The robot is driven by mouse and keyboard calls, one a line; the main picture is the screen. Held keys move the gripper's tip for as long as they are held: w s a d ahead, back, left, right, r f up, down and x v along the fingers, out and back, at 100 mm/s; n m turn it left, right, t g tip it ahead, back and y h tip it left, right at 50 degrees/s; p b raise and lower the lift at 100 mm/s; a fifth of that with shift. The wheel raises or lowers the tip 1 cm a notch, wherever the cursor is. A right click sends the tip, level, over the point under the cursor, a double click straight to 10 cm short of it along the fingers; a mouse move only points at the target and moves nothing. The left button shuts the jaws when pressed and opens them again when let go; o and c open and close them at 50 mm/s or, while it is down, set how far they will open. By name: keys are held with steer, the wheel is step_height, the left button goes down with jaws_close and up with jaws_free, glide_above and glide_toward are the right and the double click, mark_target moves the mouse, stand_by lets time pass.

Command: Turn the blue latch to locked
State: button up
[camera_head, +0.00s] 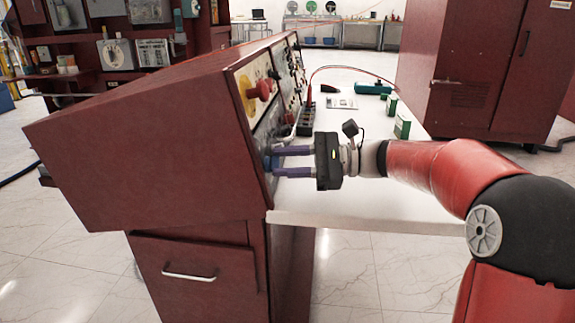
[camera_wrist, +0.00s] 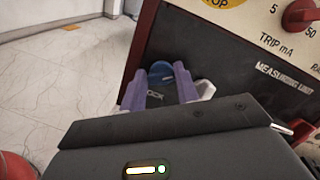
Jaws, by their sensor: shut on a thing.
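The blue latch (camera_wrist: 161,72) is on the dark panel of the console, between and just past my fingertips in the wrist view. White lettering, partly hidden, shows below it. In the head view a small part of the blue latch (camera_head: 270,162) shows at the ends of my fingers, low on the console's sloped face. My gripper (camera_head: 276,161) has two purple fingers reaching left to the panel. In the wrist view my gripper (camera_wrist: 160,84) is shut on the latch, one finger on each side. The latch's exact angle is hard to tell.
The dark red console (camera_head: 150,150) has a red knob (camera_head: 263,89) above the latch. A white worktop (camera_head: 350,190) extends under my arm with green boxes (camera_head: 402,127) and a probe with red leads. A dark red cabinet (camera_head: 470,70) stands behind. Floor is open at left.

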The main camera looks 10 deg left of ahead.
steer(key=n+g+h+b, duration=0.1)
steer(key=n, duration=0.5)
steer(key=shift+f+b, duration=0.15)
steer(key=shift+b, duration=0.25)
steer(key=n+b, duration=0.1)
steer(key=n, duration=0.2)
steer(key=n+h+b, duration=0.1)
steer(key=n, duration=0.2)
steer(key=shift+h, duration=0.3)
steer(key=o, duration=1)
steer(key=shift+v, duration=3.95)
